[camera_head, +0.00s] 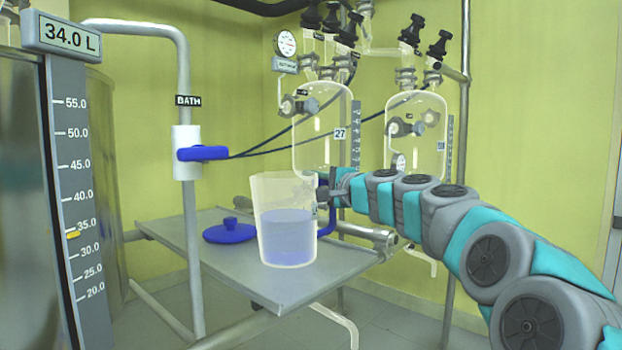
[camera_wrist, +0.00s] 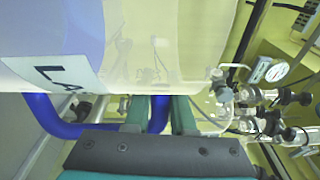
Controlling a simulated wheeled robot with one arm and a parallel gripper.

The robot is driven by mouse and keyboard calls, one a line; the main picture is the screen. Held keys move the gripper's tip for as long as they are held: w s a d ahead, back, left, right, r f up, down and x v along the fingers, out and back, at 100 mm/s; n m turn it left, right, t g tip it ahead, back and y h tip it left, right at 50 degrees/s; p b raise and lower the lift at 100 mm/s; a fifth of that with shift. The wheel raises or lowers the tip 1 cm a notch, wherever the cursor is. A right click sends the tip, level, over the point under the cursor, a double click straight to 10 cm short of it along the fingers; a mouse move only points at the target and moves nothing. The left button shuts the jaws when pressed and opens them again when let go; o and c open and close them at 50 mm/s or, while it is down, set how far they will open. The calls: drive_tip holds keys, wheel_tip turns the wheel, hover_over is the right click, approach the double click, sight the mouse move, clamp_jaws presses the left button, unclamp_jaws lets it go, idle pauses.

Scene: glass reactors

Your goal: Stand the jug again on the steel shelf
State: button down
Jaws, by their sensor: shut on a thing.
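The jug (camera_head: 273,205) is clear, with bluish liquid in its lower part and a blue handle (camera_head: 326,228). It is upright over the steel shelf (camera_head: 190,245), towards its right side. I cannot tell whether its base touches the shelf or hangs just above it. My gripper (camera_head: 326,193) is at the jug's right side, shut on the handle. The fingertips are partly hidden.
A blue lid (camera_head: 230,232) lies on the shelf left of the jug. Glass reactors (camera_head: 322,125) hang behind the jug. A level gauge (camera_head: 75,170) stands at far left. The shelf's front is bare.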

drive_tip(key=shift+r, duration=0.1)
drive_tip(key=c, duration=0.8)
unclamp_jaws()
drive_tip(key=shift+o, duration=0.2)
drive_tip(key=shift+s, duration=0.1)
drive_tip(key=v, duration=1.2)
drive_tip(key=shift+d, duration=0.1)
drive_tip(key=w+d+v, duration=0.1)
drive_tip(key=v, duration=0.8)
drive_tip(key=shift+d+p, duration=0.3)
drive_tip(key=shift+d, duration=0.1)
